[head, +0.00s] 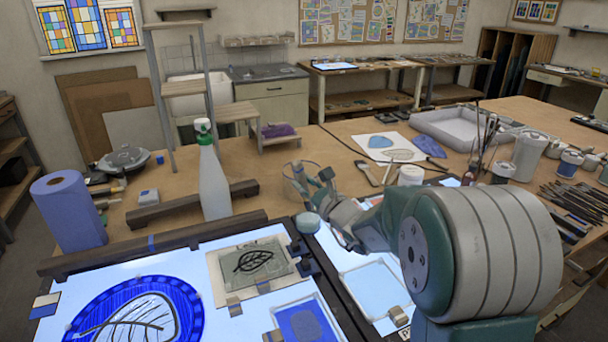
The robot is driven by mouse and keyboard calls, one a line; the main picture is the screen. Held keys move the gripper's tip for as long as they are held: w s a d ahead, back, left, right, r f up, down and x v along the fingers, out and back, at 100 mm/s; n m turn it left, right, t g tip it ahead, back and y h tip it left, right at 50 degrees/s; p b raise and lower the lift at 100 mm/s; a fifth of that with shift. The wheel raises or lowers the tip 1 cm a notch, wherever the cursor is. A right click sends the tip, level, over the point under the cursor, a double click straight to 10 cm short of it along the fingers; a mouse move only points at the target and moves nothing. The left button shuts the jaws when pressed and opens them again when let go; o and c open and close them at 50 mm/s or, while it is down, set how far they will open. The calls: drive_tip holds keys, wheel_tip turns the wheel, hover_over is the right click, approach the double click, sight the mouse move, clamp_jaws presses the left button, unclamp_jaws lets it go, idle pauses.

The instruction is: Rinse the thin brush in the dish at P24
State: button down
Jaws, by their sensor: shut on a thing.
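My gripper (323,184) is small in the head view, at the right side of a clear glass dish (290,183) on the wooden table. Its fingers overlap the dish's right edge in the picture; I cannot tell whether they touch it. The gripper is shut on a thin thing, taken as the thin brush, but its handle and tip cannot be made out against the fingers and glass. No P24 mark is readable. My arm hides the table to the right of the gripper.
A white-green spray bottle (213,180) stands left of the dish. A small round pot (308,223) is just in front. A flat brush (366,173) lies to the right, and upright brushes (487,140) stand behind my arm. Lit glass panels (215,325) fill the foreground.

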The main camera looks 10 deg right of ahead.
drive_tip(key=shift+w+d+f, duration=0.1)
drive_tip(key=shift+w+f, duration=0.1)
drive_tip(key=shift+f, duration=0.9)
drive_tip(key=shift+w+d+f, duration=0.1)
drive_tip(key=shift+w+f, duration=0.05)
drive_tip(key=shift+f, duration=0.9)
drive_tip(key=shift+a, duration=0.15)
